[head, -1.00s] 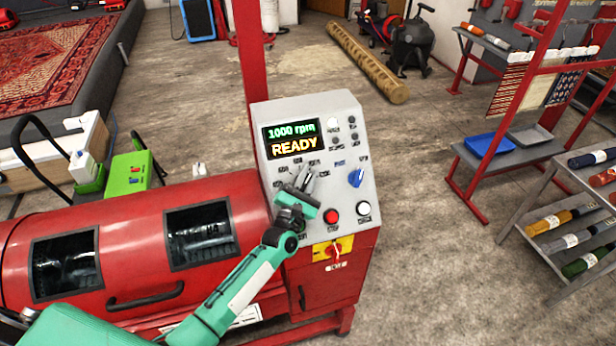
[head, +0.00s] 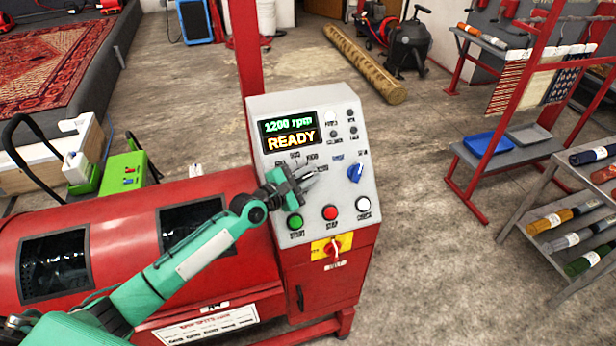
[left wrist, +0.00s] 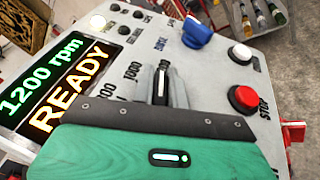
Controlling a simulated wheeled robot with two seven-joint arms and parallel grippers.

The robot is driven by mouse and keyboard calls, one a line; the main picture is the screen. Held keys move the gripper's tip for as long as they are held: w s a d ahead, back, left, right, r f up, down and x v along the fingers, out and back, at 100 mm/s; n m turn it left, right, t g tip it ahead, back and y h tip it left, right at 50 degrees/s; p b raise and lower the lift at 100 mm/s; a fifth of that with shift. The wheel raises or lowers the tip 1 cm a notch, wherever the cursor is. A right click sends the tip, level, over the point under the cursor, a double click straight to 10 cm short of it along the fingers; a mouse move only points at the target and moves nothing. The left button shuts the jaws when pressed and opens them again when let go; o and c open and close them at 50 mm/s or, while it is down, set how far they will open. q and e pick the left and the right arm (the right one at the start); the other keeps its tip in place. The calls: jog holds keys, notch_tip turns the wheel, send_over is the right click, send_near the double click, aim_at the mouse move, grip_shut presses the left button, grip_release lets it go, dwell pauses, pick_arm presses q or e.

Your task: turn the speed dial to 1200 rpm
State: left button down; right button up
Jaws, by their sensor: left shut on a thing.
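The control panel (head: 335,188) of the red machine carries a display (head: 289,132) reading "1200 rpm" in green and "READY" in orange. The display also shows in the left wrist view (left wrist: 62,88). My left gripper (head: 302,178) is at the speed dial on the panel's left half, shut on it. In the left wrist view the dial (left wrist: 161,82), with a pale pointer line, sits between the fingers. In the head view the gripper mostly hides the dial. Printed numbers ring it, partly covered. My right gripper is not in view.
A blue knob (head: 356,172) is right of the dial. Below are a green START button (head: 294,222), a red STOP button (head: 330,213) and a white button (head: 363,204). A red-on-yellow switch (head: 332,247) is lower. Open floor lies right of the machine.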

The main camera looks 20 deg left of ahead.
pick_arm(q)
jog(key=shift+s+f+m+g, duration=0.1)
jog(key=shift+f+m+g, duration=0.05)
jog(key=shift+m+g, duration=0.4)
jog(key=c, duration=1.4)
grip_release()
jog(key=b+v, duration=0.3)
jog(key=v, duration=1)
jog(key=shift+s+a+b, duration=0.25)
jog(key=shift+a+b, duration=0.05)
jog(key=shift+b, duration=0.1)
